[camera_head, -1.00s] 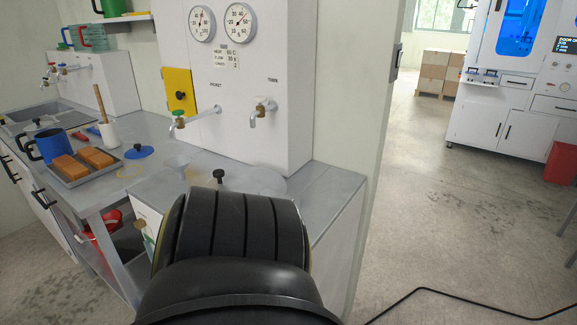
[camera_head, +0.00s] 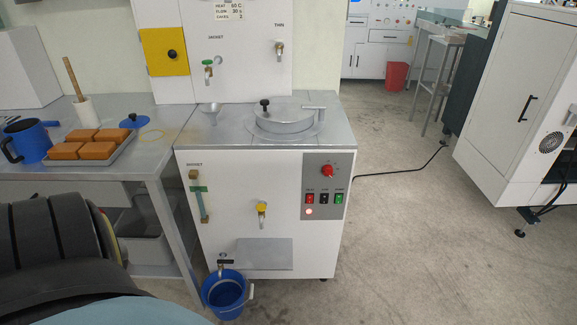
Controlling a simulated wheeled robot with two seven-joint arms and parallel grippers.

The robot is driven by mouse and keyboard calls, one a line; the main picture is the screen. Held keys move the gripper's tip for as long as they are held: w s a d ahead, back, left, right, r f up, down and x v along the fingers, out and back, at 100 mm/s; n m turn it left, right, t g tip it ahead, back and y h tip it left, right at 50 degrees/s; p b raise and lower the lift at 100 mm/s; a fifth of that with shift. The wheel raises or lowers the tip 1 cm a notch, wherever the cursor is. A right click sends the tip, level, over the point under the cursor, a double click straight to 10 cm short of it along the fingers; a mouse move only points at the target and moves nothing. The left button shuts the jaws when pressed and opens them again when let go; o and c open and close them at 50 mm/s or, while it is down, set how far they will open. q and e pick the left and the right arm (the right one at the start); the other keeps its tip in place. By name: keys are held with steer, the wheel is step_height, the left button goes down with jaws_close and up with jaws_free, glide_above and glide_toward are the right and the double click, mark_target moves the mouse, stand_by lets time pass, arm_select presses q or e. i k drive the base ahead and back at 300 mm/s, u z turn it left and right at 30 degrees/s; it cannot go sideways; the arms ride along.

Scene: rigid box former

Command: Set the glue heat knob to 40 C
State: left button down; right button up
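A red knob (camera_head: 327,171) sits at the top of a grey control panel (camera_head: 315,207) on the front of a white cabinet (camera_head: 233,222). Its scale and pointer are too small to read, and I cannot tell whether it is the glue heat knob. Red, black and green switches (camera_head: 324,198) sit below it, with a pale lit lamp (camera_head: 309,211) under them. A card on the wall unit (camera_head: 229,9) appears to read heat 60 C. Neither gripper is in view; a dark arm part of mine fills the lower left corner.
A yellow-handled tap (camera_head: 262,211) sticks out of the cabinet front. A blue bucket (camera_head: 224,295) stands at its lower left. The left bench holds a tray of orange blocks (camera_head: 93,143). A black cable crosses open floor (camera_head: 400,240) at right.

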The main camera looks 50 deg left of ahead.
mark_target(327, 169)
steer(key=z, duration=0.05)
steer(key=k, duration=0.1)
steer(key=u, duration=1.35)
